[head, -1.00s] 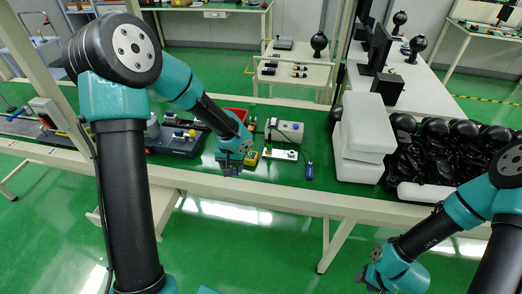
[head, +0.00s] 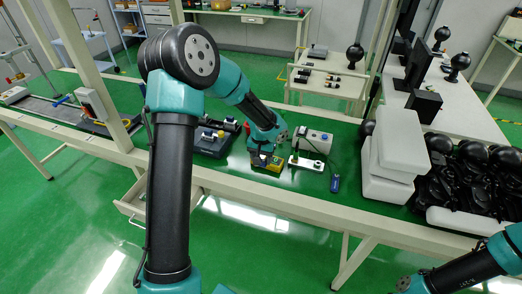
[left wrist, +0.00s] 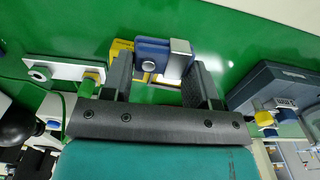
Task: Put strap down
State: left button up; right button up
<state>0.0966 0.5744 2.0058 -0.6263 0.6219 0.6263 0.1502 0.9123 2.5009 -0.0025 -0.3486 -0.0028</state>
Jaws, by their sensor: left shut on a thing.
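My left gripper (head: 258,163) is over the workbench at the yellow box (head: 272,166). In the left wrist view its two dark fingers (left wrist: 163,88) are closed on a blue piece with a silvery block at one end, which I take for the strap (left wrist: 152,49). The piece lies across the fingertips, and the yellow box (left wrist: 118,48) shows just behind it. I cannot tell whether the piece touches the box or the bench. In the head view the gripper mostly hides the piece. My right arm enters at the lower right; its fingers are out of the frame.
A white plate with a green post (head: 305,163), a white device (head: 314,141) and a blue item on a cable (head: 335,184) stand right of the gripper. White boxes (head: 393,158) stand farther right.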

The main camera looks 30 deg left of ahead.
pick_arm(q)
jog(key=w+a, duration=0.1)
jog(key=w, duration=0.1)
jog(key=w+a, duration=0.3)
jog(key=w, duration=0.2)
jog(key=shift+w+a+f, duration=0.1)
jog(key=shift+a+f, duration=0.1)
jog(key=shift+f, duration=0.2)
jog(key=shift+w+a, duration=0.1)
jog(key=shift+w, duration=0.05)
jog(key=shift+w+f, duration=0.1)
jog(key=shift+f, duration=1.65)
jog(key=shift+f, duration=0.2)
